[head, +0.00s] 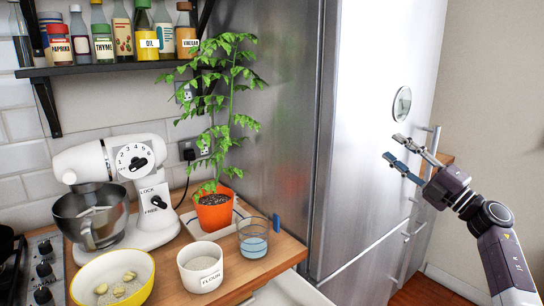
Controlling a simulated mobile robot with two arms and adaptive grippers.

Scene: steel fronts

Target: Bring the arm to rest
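My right arm comes in from the right edge. Its gripper (393,148) is open and empty, with a gap between the two fingers. It hangs in the air before the steel fridge front (370,130), near a vertical door handle (434,141). I cannot tell whether it touches the handle, but no finger is closed around it. My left gripper is not in view.
The wooden counter (262,270) at left holds a stand mixer (122,172), a potted plant (213,212), a flour pot (200,268), a glass (253,240) and a yellow bowl (85,288). A shelf (110,68) with bottles hangs above. Floor shows at lower right.

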